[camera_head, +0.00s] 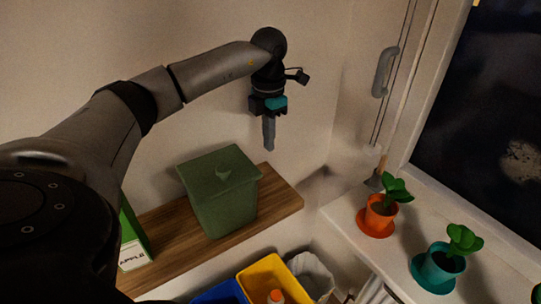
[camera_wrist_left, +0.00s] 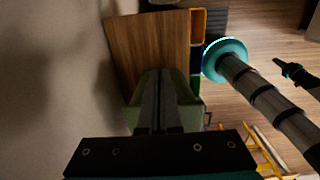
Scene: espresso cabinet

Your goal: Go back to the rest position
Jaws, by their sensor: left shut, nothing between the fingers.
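My left gripper (camera_head: 269,149) hangs from the raised left arm in the head view, pointing down with its fingers shut and empty. It is in the air, above and a little right of the green lidded box (camera_head: 226,200), apart from it. In the left wrist view the closed fingers (camera_wrist_left: 163,100) show over the box, hiding much of it.
The box stands on a wooden shelf (camera_head: 285,197) beside a green-and-white pack (camera_head: 135,243). Below are a yellow bin (camera_head: 262,275) and a blue bin (camera_head: 222,294). Potted plants in an orange pot (camera_head: 378,218) and a teal pot (camera_head: 443,264) stand on the windowsill.

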